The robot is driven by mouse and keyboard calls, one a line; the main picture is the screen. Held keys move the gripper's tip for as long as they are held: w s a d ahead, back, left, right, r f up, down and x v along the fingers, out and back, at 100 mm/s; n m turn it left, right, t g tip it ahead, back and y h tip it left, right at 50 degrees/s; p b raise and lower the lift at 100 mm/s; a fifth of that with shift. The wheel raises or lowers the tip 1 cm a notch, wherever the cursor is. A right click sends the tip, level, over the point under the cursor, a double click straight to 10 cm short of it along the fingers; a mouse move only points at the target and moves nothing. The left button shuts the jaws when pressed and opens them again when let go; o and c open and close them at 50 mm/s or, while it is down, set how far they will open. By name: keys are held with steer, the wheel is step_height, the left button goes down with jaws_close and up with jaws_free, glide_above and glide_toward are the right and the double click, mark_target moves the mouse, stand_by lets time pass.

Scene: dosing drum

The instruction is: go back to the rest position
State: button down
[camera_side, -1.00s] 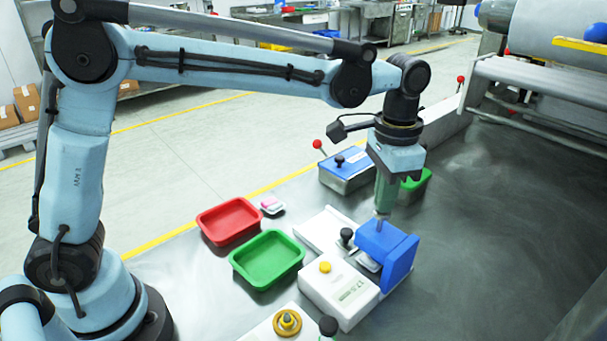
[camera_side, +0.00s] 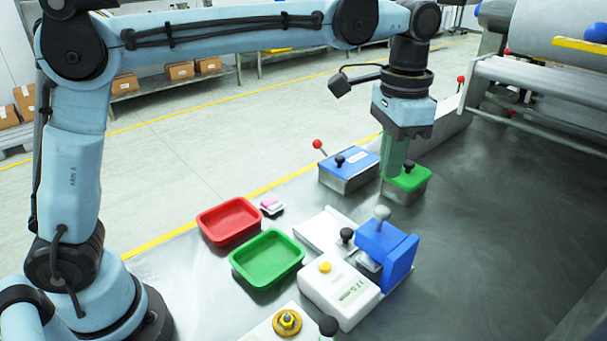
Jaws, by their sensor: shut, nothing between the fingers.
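My gripper (camera_side: 394,176) hangs from my arm, pointing down, to the right of the middle of the picture. Its fingers are shut with nothing between them. It is above and behind the blue block device (camera_side: 388,252), clear of the grey-white knob (camera_side: 382,213) on top of that device. In the picture, the fingers overlap the left part of the green-lidded box (camera_side: 410,180), which they partly hide.
A white unit with a yellow button (camera_side: 340,291) stands in front of the blue device. Red (camera_side: 229,221) and green (camera_side: 266,258) trays lie left. A blue-lidded box with a red-tipped lever (camera_side: 349,169) stands behind. The table at right is clear.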

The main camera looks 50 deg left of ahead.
steer(key=shift+a+r, duration=0.1)
steer(key=s+a+f+n+t, duration=0.3)
steer(key=s+a, duration=0.3)
steer(key=a, duration=0.2)
steer(key=s+a+f+n+t, duration=0.3)
steer(key=s+a+f+t, duration=0.1)
steer(key=s+a, duration=0.3)
steer(key=shift+a+f, duration=0.5)
steer(key=shift+a, duration=0.15)
